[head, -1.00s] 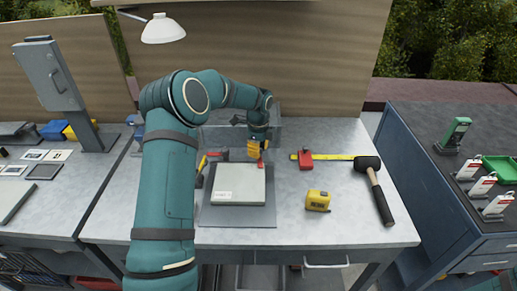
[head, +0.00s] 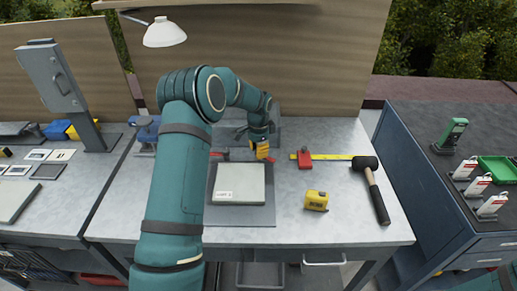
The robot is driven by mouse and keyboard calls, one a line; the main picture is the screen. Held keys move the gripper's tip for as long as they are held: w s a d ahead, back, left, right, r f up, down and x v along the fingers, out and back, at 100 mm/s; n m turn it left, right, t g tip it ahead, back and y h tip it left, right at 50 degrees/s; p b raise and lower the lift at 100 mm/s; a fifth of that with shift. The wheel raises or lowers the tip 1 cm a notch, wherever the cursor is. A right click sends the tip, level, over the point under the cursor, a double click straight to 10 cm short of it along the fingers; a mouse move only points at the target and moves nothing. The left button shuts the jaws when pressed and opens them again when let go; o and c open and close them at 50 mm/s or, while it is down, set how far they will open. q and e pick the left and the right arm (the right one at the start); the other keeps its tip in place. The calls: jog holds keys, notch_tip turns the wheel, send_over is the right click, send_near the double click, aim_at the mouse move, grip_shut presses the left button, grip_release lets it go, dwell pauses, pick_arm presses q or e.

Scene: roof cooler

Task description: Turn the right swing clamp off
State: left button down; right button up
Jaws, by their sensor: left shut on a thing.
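A pale box-like panel (head: 239,181) lies on a dark grey base plate (head: 240,216) on the middle workbench. Behind the panel's left corner is a red-ended clamp part (head: 219,154). The right swing clamp (head: 272,159) is at the panel's back right corner; only a small red tip shows beside my fingers. My left gripper (head: 263,151), with yellow-orange fingers, reaches down there from behind and is shut on the right swing clamp. The fingers hide most of the clamp. My right gripper is not in view.
To the right lie a red tape-measure-like tool (head: 305,157) with a yellow strip (head: 332,156), a yellow tape measure (head: 316,200) and a black-headed mallet (head: 376,190). A lamp (head: 164,33) hangs above. The bench's front right is clear.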

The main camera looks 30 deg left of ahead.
pick_arm(q)
jog(key=n, duration=0.5)
jog(key=shift+s+f+n+p, duration=0.1)
jog(key=shift+n+p, duration=0.25)
jog(key=shift+n, duration=0.05)
dwell(0.4)
jog(key=c, duration=0.7)
grip_release()
notch_tip(320, 180, up, 12)
jog(key=shift+r, duration=0.1)
